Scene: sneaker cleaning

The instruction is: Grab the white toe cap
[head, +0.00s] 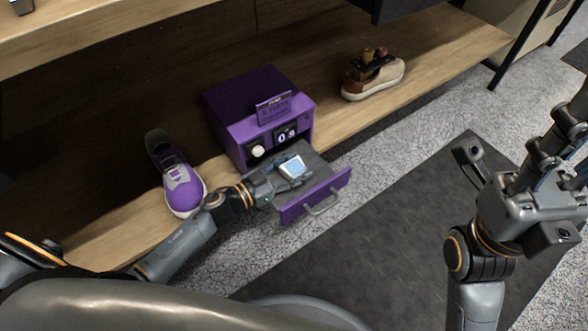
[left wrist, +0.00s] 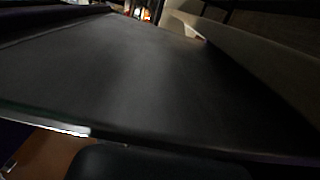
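My left gripper (head: 284,178) is low over the open purple drawer (head: 327,193) of a purple box. A small white block with a pale blue face (head: 292,167) shows at its fingers. It may be the white toe cap, but I cannot tell whether it is gripped or lies in the drawer. The left wrist view shows mostly a dark grey surface (left wrist: 150,75) and no clear toe cap. My right gripper (head: 517,194) is open and empty at the right, away from the drawer.
The purple box (head: 250,105), with a white knob and small display, stands on a wooden shelf (head: 120,222). A purple sneaker (head: 181,186) is left of it. A tan and white shoe (head: 373,80) is to the right. A dark mat (head: 400,225) lies on the carpet.

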